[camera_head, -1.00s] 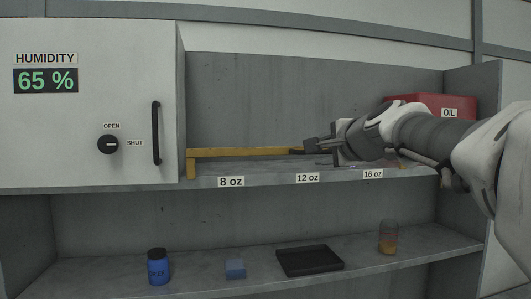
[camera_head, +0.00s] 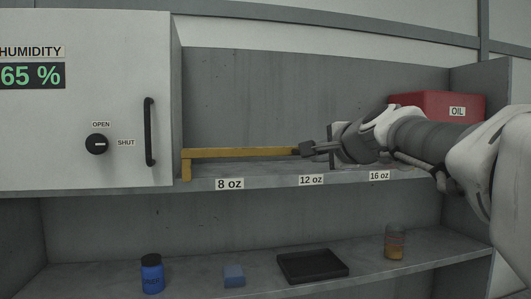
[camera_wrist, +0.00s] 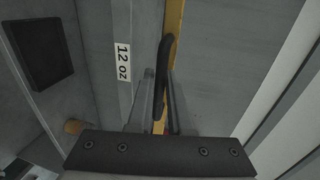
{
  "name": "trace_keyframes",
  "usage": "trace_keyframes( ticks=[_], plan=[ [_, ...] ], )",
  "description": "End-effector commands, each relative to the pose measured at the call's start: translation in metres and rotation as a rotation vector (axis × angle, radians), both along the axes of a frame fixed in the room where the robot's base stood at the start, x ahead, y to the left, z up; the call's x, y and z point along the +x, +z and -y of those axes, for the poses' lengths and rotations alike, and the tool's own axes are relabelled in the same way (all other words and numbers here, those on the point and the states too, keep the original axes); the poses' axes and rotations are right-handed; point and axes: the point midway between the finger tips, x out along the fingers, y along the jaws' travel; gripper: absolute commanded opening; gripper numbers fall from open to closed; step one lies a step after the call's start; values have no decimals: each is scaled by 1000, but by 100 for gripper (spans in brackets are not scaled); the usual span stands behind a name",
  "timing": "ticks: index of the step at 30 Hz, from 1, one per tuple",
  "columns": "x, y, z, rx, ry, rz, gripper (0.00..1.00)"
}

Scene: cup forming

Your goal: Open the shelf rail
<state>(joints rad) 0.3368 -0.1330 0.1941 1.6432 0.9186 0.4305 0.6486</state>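The shelf rail (camera_head: 240,153) is a yellow bar along the front of the upper shelf, with a short post at its left end standing on the shelf. A black curved handle (camera_wrist: 165,60) is on the rail, near the 12 oz label. My gripper (camera_head: 308,149) is at the rail's right part. In the wrist view my gripper's fingers (camera_wrist: 161,85) lie close on both sides of the handle and look shut on it. My gripper and arm hide the rail's right end in the head view.
A white cabinet door (camera_head: 60,150) with a black handle and knob is at left. A red OIL box (camera_head: 420,100) stands behind my arm. The lower shelf holds a blue jar (camera_head: 152,275), blue block (camera_head: 234,276), black tray (camera_head: 312,266) and brown-bottomed jar (camera_head: 395,243).

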Motion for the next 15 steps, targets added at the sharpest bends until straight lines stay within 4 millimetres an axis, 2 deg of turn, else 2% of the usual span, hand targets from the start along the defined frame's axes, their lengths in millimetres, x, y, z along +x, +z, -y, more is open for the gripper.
trace_keyframes(
  ticks=[1,2,3,15],
  plan=[
    [0,0,0,0,0,0,7],
    [0,0,0,0,0,0,1],
    [0,0,0,0,0,0,0],
    [0,0,0,0,0,0,0]
  ],
)
